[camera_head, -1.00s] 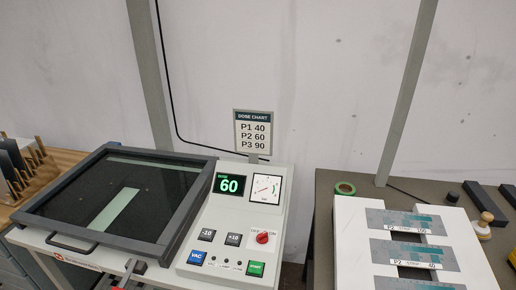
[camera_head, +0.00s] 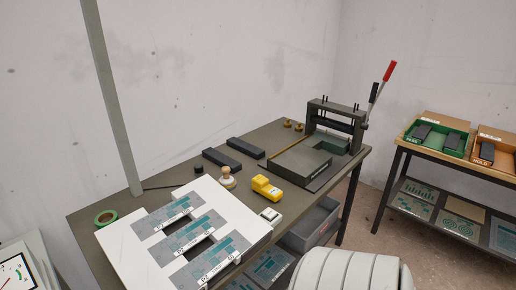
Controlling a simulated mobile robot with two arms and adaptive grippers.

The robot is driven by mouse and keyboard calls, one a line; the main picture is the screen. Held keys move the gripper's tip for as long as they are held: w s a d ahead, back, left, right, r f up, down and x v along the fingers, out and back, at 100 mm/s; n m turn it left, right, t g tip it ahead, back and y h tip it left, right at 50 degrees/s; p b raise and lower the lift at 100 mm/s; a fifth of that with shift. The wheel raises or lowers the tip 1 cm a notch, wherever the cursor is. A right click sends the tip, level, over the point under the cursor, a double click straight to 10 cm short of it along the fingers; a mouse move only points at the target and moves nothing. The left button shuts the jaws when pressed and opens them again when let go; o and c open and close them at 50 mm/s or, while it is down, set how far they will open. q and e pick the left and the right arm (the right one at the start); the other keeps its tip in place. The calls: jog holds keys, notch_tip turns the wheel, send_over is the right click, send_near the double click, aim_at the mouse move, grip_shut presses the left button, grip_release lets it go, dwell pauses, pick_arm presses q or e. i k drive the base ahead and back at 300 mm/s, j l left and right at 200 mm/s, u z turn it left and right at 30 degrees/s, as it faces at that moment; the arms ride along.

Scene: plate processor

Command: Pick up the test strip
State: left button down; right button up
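The plates labelled P1, P2 and P3 (camera_head: 190,238) lie in a row on a white board (camera_head: 118,246) on the dark table, each grey with teal blocks. I cannot tell a separate test strip in this view. The exposure unit where a pale green strip lay under the dark glass is out of view now. Neither of my grippers is in view. A pale ribbed rounded part, seemingly of my own arm, shows at the bottom centre right.
The dark table (camera_head: 268,135) holds green tape (camera_head: 105,217), black blocks (camera_head: 221,158), a yellow tool (camera_head: 266,187) and a press (camera_head: 336,120) with a red-tipped lever. A rack at right holds green (camera_head: 440,138) and orange (camera_head: 490,150) trays. The control panel's gauge (camera_head: 17,272) shows lower left.

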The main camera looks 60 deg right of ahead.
aim_at(192, 276)
jog(key=z, duration=1.5)
jog(key=i+u, duration=0.3)
jog(key=i, duration=0.3)
